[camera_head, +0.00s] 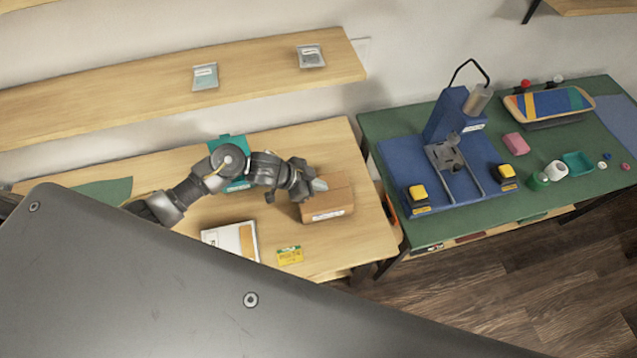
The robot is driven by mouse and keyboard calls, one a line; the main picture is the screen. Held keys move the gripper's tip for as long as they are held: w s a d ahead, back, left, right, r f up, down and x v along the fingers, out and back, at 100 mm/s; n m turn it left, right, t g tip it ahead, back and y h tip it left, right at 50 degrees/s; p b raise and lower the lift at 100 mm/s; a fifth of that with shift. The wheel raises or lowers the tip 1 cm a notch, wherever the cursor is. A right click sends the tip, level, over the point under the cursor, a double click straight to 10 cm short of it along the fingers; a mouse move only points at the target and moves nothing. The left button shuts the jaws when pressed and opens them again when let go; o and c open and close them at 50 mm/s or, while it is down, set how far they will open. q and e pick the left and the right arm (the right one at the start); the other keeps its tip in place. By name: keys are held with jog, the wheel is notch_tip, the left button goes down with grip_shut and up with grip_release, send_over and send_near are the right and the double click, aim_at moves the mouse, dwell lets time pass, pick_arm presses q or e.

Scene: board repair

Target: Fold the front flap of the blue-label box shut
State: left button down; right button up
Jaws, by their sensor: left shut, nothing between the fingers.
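A brown cardboard box (334,203) stands on the wooden table, towards its right end. Its front side faces me, with small markings on it that I cannot read. No blue label can be made out, and I cannot tell how its front flap stands. My left gripper (306,189) is shut and empty at the box's left upper side. It covers that part of the box, and I cannot tell whether it touches it. My right gripper is not in view.
A white box (232,241) and a yellow card (290,255) lie in front on the wooden table (352,242). A teal item is partly behind my left arm. A shelf (150,98) hangs above. A green workbench with a blue stand (450,115) is at right.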

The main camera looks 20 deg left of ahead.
pick_arm(q)
jog(key=b+v, duration=0.1)
jog(key=v, duration=0.9)
jog(key=shift+r, duration=0.5)
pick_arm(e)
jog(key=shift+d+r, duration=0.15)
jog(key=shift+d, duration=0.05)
pick_arm(q)
jog(key=shift+a, duration=0.15)
